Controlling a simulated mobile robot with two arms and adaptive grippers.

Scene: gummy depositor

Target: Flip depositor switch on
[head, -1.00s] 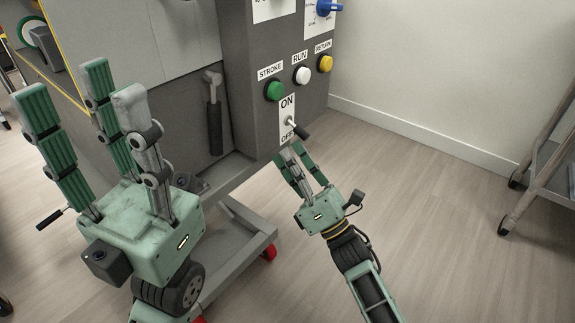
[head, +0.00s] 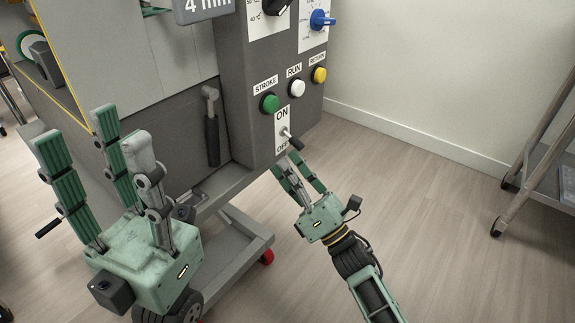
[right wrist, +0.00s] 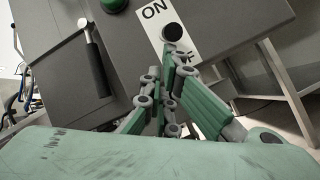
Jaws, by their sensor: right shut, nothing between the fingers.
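The depositor switch is a lever on a white ON/OFF plate (head: 281,131) on the grey machine's front. Its black-tipped lever (head: 296,143) sticks out, angled down toward the OFF label. My right gripper (head: 287,162) is shut and empty, with its fingertips just below the lever. In the right wrist view, the round black lever tip (right wrist: 173,33) sits just beyond the fingertips, below the ON label; the OFF label is mostly hidden by the fingers. Whether a finger touches the lever I cannot tell. My left gripper (head: 95,150) is open and empty, fingers spread upward, away from the switch.
Above the switch are a green button (head: 270,103), a white button (head: 297,88), a yellow button (head: 319,75) and a blue knob (head: 320,20). A black-handled lever (head: 212,137) hangs to the left. A metal cart (head: 540,165) stands at right; floor between is clear.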

